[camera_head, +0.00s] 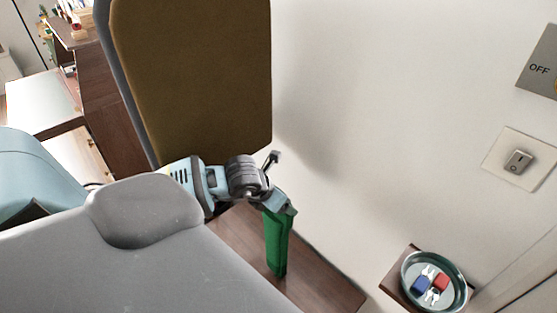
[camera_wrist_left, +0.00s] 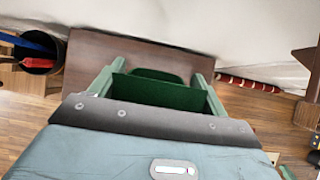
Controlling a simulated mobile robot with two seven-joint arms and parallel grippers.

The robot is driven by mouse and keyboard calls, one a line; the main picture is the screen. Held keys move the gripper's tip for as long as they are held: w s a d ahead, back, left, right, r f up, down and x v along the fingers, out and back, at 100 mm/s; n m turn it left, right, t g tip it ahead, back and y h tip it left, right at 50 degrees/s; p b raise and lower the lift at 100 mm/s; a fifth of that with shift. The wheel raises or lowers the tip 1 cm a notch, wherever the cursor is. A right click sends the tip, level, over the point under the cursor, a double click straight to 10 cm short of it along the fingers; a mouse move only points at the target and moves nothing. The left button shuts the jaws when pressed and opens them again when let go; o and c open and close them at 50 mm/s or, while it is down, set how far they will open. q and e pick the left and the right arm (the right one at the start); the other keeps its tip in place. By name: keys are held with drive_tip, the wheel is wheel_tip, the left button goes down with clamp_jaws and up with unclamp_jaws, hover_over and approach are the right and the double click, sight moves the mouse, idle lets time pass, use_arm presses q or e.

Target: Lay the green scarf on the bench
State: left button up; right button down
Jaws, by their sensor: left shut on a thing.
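The green scarf (camera_head: 277,245) hangs down in a narrow folded strip from my left gripper (camera_head: 281,203), which is shut on its upper end. The brown wooden bench (camera_head: 325,282) lies below, with the scarf's lower end over its top. I cannot tell whether that end touches the bench. In the left wrist view, the scarf (camera_wrist_left: 158,92) sits between the two fingers, with the bench top (camera_wrist_left: 100,48) beyond it. My grey body hides part of the bench in the head view. My right gripper is not in view.
A round tray (camera_head: 407,268) with red and blue items stands on a small shelf right of the bench. A tall brown panel (camera_head: 190,80) rises behind the arm. The left wrist view shows a dark bin (camera_wrist_left: 42,68) and a red roll (camera_wrist_left: 248,84) beside the bench.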

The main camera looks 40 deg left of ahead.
use_arm(q)
drive_tip(key=shift+f, duration=0.1)
drive_tip(key=o, duration=1.3)
drive_tip(key=shift+o, duration=0.2)
